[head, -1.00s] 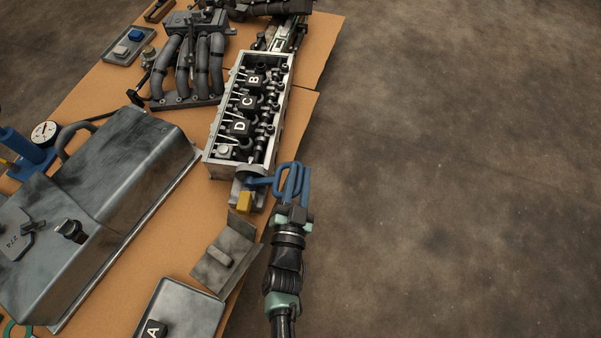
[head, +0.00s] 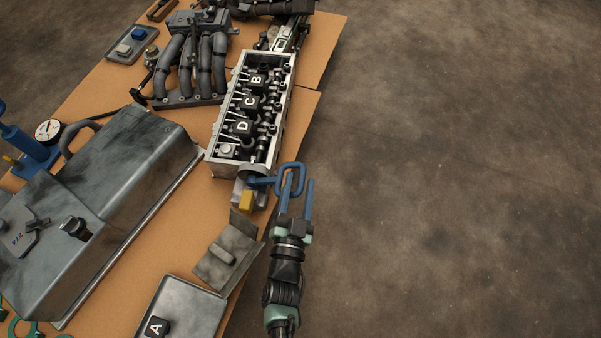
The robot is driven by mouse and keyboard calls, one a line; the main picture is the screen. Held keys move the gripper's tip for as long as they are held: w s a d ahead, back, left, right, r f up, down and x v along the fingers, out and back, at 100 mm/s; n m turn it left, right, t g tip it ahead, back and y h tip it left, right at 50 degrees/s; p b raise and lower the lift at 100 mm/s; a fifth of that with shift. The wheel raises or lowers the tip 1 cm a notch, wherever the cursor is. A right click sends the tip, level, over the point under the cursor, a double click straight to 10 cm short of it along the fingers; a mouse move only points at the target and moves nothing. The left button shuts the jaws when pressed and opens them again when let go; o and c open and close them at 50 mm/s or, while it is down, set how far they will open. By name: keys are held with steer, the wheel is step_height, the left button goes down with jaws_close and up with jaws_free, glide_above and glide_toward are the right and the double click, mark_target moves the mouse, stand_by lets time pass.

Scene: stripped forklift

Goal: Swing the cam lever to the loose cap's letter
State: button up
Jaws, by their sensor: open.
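The loose cap, marked A (head: 156,327), lies in a grey tray (head: 190,305) at the bottom of the head view. Caps marked B (head: 257,81), C (head: 250,102) and D (head: 242,127) sit in the open cylinder head (head: 212,150). The cam lever (head: 289,166) is a blue arm with a loop handle, reaching right from a round hub (head: 250,170) at the head's near end. My gripper (head: 297,188) is open, its blue fingers spread at the loop handle. The right finger stands clear to the right; I cannot tell whether the left finger touches the loop.
A yellow block (head: 246,201) sits just below the hub. A bent grey plate (head: 225,262) lies on the bench nearer me. A large grey cover (head: 120,180) fills the left. Pipes (head: 205,68) stand at the back. Right of the bench edge is open floor.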

steer(key=s+a+p, duration=0.1)
steer(key=s+p, duration=0.2)
steer(key=s, duration=0.7)
steer(key=shift+s+a, duration=0.15)
